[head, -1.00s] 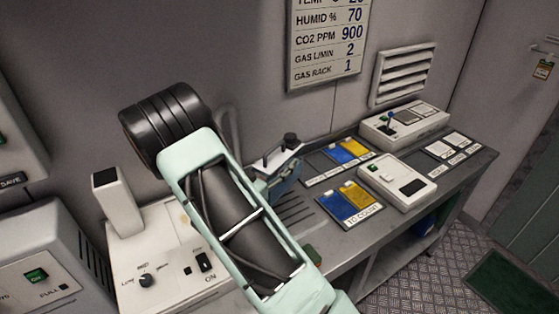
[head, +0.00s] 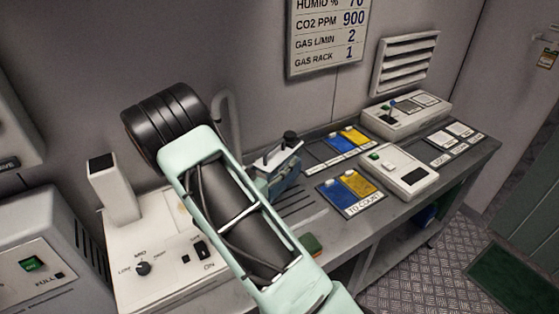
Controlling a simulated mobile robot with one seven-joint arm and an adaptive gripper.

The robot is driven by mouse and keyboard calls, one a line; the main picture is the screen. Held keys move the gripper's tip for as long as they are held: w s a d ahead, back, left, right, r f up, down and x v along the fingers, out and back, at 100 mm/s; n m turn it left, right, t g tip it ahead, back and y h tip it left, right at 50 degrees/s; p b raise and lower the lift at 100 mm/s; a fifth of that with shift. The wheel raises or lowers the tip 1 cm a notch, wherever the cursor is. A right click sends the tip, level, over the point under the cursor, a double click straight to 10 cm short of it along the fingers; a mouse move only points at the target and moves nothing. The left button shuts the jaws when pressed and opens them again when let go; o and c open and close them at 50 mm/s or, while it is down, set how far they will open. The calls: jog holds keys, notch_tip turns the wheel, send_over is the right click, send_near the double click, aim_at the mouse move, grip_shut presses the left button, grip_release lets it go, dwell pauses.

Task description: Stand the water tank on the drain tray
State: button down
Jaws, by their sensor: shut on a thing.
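The water tank (head: 284,164), a bluish body with a pale top and a black knob, shows in the head view just right of my pale green arm. My gripper (head: 266,160) is mostly hidden behind my arm and the tank. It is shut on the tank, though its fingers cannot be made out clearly. The drain tray (head: 298,205), a grey slotted surface on the bench, lies just below and right of the tank in the picture. Part of it is hidden by the tank and my arm. Whether the tank's base touches the tray cannot be told.
A white machine (head: 150,247) with a knob and an upright post stands left of my arm. A sponge (head: 312,244) lies near the bench front. Blue and yellow cards (head: 350,190) and a white device (head: 398,170) lie to the right. A curved pipe (head: 226,105) rises behind.

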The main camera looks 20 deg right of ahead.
jog(key=shift+f+b, duration=0.45)
jog(key=c, duration=1.2)
grip_release()
jog(key=shift+o, duration=0.9)
jog(key=shift+f, duration=0.1)
